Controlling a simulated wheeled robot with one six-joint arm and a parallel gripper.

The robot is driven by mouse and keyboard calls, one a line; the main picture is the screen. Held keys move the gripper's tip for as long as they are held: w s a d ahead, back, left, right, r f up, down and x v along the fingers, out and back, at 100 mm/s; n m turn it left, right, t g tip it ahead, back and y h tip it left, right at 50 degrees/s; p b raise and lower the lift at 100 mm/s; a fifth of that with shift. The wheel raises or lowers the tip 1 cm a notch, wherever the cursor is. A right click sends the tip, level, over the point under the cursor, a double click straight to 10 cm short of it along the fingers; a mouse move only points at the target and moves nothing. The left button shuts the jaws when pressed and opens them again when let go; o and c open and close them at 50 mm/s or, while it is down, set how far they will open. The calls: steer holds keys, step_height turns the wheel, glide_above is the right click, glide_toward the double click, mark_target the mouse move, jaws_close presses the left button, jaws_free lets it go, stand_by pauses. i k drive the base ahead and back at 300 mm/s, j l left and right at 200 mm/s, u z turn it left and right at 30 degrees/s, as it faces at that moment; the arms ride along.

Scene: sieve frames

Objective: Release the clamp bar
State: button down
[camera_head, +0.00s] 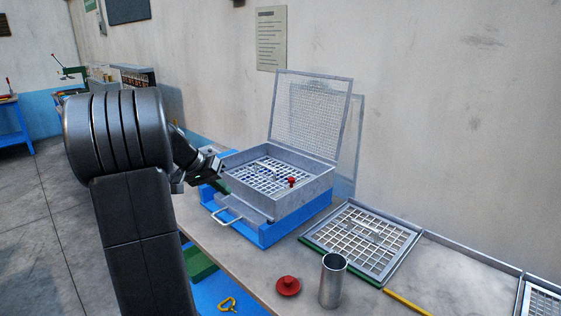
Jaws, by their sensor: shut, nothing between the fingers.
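A grey metal box (312,190) sits on a blue base (272,232) on the bench. Its mesh lid (312,112) stands raised at the back. Inside lies a pale grid sieve frame (258,182). A slim silver bar (268,169) lies over the grid; it looks like the clamp bar, but it is small and its fastening is unclear. A red knob (291,182) stands on the right part of the grid. My gripper (213,169) is shut and empty at the box's left edge, apart from the bar. My arm hides part of the left side.
A metal handle (226,216) sticks out at the base's front. A second grid frame (362,240) lies to the right. A metal cup (333,280), a red knobbed disc (288,286) and a yellow clip (228,304) are nearer. The wall (420,120) closes off the back.

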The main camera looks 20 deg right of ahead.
mark_target(291, 180)
steer(key=i+j+z, duration=0.15)
steer(key=i+z, duration=0.2)
steer(key=i, duration=0.15)
steer(key=i+j+z, duration=0.35)
steer(key=i+l, duration=0.05)
steer(key=i, duration=0.05)
